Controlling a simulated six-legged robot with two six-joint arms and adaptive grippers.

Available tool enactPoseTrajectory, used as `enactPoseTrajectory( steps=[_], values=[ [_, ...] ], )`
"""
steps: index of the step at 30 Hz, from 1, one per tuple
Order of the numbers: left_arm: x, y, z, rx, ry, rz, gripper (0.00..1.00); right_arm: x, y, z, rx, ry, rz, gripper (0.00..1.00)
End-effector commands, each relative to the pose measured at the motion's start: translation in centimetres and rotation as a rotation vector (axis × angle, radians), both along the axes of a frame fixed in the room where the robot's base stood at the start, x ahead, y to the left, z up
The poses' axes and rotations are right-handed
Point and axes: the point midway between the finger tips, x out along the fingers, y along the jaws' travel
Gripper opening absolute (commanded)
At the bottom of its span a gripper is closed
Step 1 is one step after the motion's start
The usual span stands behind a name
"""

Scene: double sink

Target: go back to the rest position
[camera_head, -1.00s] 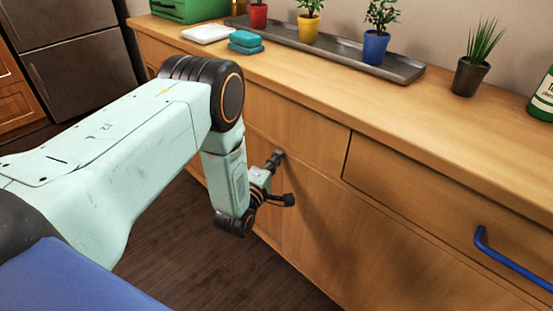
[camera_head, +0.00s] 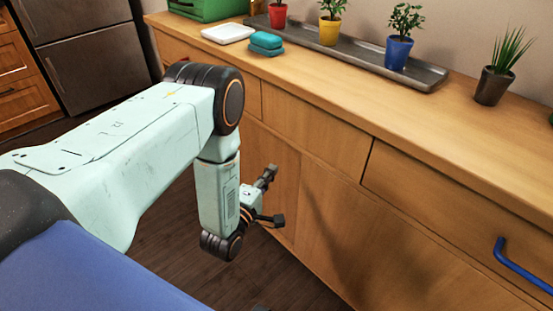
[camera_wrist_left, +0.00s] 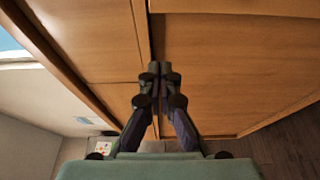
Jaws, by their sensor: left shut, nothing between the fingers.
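My left gripper (camera_head: 267,177) is in front of the wooden cabinet fronts (camera_head: 305,205), below the counter's front edge. In the left wrist view the gripper's two fingers (camera_wrist_left: 159,70) meet at the tips, shut with nothing between them. The fingers point toward the cabinet fronts, near a vertical seam between panels. The left arm comes in from the left, bends at the elbow and hangs down to the wrist. My right gripper is not in view.
The counter (camera_head: 330,85) holds a grey tray (camera_head: 430,78) with potted plants, a dark pot (camera_head: 493,86), a teal sponge (camera_head: 266,42) and a white dish (camera_head: 226,33). A blue handle (camera_head: 520,267) sticks out at right. Dark floor (camera_head: 175,240) is open below the arm.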

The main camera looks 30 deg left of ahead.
Motion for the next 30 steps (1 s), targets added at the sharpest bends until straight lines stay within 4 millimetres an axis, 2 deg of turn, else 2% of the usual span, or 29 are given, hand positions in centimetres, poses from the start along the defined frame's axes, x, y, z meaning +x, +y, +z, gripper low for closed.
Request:
enactPoseTrajectory(
  steps=[5,13,17,20,23,26,29,30],
  values=[
    [-1.2,0.0,0.0,0.0,-0.001,0.0,0.0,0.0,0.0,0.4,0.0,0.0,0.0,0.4],
    [-1.4,0.2,-0.2,0.04,0.005,-0.001,0.0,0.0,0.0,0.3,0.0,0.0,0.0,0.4],
    [-1.7,0.3,-2.3,0.223,0.107,-0.009,0.0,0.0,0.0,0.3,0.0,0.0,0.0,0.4],
    [-4.0,0.2,-6.0,0.424,0.291,-0.049,0.0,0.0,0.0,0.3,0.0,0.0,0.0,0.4],
    [-7.5,-0.3,-9.3,0.618,0.49,-0.143,0.0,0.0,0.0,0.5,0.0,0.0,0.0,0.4],
    [-12.0,-1.1,-11.8,0.8,0.683,-0.29,0.0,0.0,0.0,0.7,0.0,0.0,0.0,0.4],
    [-17.6,-2.0,-13.2,0.961,0.863,-0.493,0.0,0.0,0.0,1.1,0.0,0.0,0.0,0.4],
    [-20.2,-2.3,-13.4,1.015,0.932,-0.589,0.0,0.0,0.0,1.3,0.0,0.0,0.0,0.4]
  ],
)
